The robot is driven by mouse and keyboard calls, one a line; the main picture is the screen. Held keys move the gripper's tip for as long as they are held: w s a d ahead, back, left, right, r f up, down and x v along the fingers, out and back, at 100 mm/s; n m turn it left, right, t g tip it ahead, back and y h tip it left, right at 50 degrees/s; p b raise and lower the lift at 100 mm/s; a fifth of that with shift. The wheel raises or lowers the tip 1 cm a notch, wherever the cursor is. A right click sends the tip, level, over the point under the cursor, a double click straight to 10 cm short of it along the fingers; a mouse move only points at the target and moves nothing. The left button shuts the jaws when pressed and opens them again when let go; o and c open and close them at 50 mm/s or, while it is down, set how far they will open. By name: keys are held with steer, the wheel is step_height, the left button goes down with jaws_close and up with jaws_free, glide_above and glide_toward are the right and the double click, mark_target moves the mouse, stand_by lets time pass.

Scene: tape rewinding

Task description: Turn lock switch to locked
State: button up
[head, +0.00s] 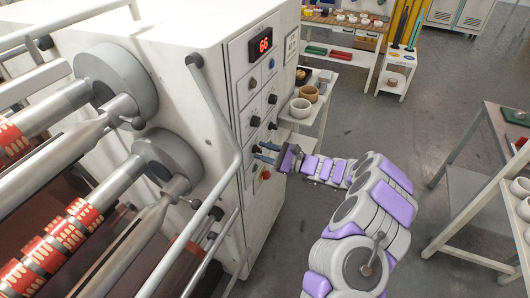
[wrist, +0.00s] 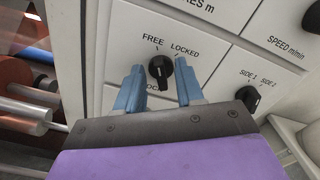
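The lock switch (wrist: 160,70) is a black rotary knob on a white panel below the printed words FREE and LOCKED. Its long grip is nearly upright, with the upper end leaning slightly left towards FREE. My gripper (wrist: 159,72) is open, with one blue finger on each side of the knob. A gap shows on both sides, so the fingers do not appear to press on it. In the head view my gripper (head: 266,153) is at the lower part of the machine's control panel (head: 243,98). The switch cannot be made out clearly there.
A SIDE 1 / SIDE 2 knob (wrist: 247,97) sits close by at the lower right. A red display (head: 262,42) reads 66. A bent rail (head: 215,115) runs left of the panel. A small shelf with pots (head: 301,107) stands behind my gripper.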

jaws_close()
stand_by(0.5)
steer(key=m+p, duration=0.2)
steer(key=m, duration=0.2)
steer(key=m+p, duration=0.1)
steer(key=m, duration=0.3)
steer(key=m+p, duration=0.2)
steer(key=m, duration=0.1)
steer(key=shift+w+d+m+p, duration=0.15)
steer(key=shift+w+m+p, duration=0.2)
steer(key=shift+m, duration=0.05)
steer(key=shift+r, duration=0.1)
stand_by(0.3)
jaws_free()
steer(key=shift+w, duration=0.1)
